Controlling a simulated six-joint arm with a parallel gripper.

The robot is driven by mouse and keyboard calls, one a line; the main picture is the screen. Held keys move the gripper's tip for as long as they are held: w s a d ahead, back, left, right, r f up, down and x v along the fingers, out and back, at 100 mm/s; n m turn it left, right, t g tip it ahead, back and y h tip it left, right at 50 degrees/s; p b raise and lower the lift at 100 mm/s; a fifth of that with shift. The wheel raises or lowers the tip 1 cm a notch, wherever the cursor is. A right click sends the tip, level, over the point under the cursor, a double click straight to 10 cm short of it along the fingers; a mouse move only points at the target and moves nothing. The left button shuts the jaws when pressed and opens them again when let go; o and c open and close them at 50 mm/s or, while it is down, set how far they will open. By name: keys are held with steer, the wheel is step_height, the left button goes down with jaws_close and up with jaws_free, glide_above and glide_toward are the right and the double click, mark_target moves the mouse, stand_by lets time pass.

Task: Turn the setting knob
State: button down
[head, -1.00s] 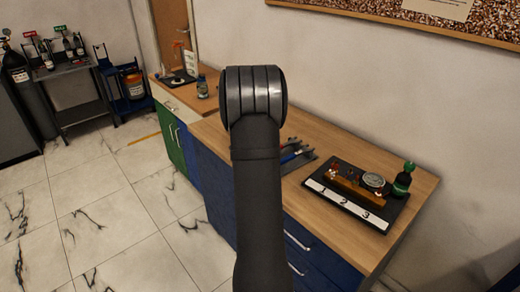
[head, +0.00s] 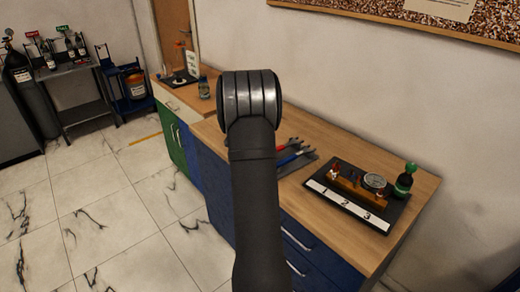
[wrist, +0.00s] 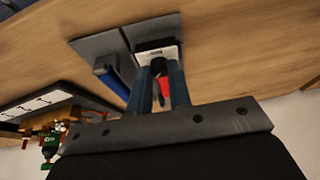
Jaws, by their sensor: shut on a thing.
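The gauge rig (head: 315,190) is a black board on the right of the bench, with white labels 1, 2 and 3 and an orange-brown block (head: 347,187). Small fittings and a round gauge (head: 374,181) stand on it; I cannot tell which is the setting knob. The rig (wrist: 45,104) also shows at the left of the wrist view. My gripper (wrist: 162,88) is away from the rig, over the grey tool mat. It appears shut on a red-handled tool (wrist: 164,80). My arm hides the gripper in the head view.
A blue-handled tool (head: 290,159) lies on the grey mat beside the red one, toward the rig. Bare bench top lies at the front right. A jar (head: 204,88) stands farther back.

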steer(key=c, duration=1.3)
jaws_free()
steer(key=v, duration=1.7)
steer(key=shift+a+r, duration=0.1)
steer(key=shift+r, duration=0.1)
steer(key=shift+f, duration=0.1)
steer(key=x, duration=1.7)
steer(key=shift+f, duration=0.1)
